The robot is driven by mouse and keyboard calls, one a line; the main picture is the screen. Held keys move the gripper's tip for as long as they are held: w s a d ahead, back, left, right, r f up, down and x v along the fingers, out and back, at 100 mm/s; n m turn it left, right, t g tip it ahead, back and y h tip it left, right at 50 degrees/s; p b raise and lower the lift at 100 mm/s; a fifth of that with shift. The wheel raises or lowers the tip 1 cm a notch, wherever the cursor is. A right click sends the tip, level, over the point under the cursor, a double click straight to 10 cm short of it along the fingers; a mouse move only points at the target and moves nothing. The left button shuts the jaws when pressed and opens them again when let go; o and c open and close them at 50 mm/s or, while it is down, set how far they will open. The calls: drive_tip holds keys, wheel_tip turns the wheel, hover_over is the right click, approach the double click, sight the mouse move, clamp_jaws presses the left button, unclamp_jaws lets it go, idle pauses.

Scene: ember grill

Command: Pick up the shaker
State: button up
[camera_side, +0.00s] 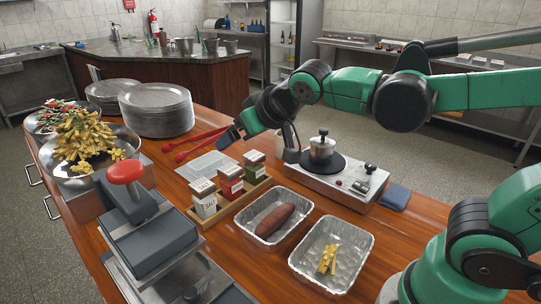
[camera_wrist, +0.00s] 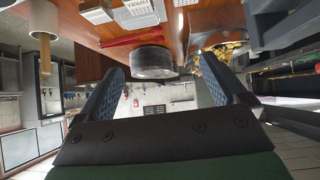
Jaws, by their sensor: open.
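Three shakers stand upright side by side in a wooden rack on the table: one with a white label and pale contents (camera_side: 203,198), one red (camera_side: 230,182), and one green (camera_side: 254,165). Large white labels, probably on shakers, show at the top edge of the wrist view (camera_wrist: 135,12). My gripper (camera_side: 230,136) is above the table, behind and left of the green shaker in the side view. In the wrist view, its two fingers are wide apart with nothing between them (camera_wrist: 160,85). The shakers stand outside the fingers.
Red-ended utensils (camera_side: 195,145) lie close to my gripper. Stacked plates (camera_side: 158,112) and a food bowl (camera_side: 75,175) stand left. A press with a red knob (camera_side: 125,172) is in front.

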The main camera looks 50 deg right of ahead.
sight(198, 188)
drive_tip(key=w+a+f+t, duration=0.2)
drive_tip(key=w+a+t, duration=0.15)
drive_tip(key=w, duration=0.25)
drive_tip(key=shift+g+y, duration=0.3)
drive_tip(key=shift+g, duration=0.25)
drive_tip(key=f, duration=1)
drive_tip(key=shift+a+f, duration=0.15)
drive_tip(key=shift+a, duration=0.15)
drive_tip(key=shift+x, duration=2.75)
drive_tip(key=c, duration=1.1)
drive_tip(key=shift+c, duration=0.2)
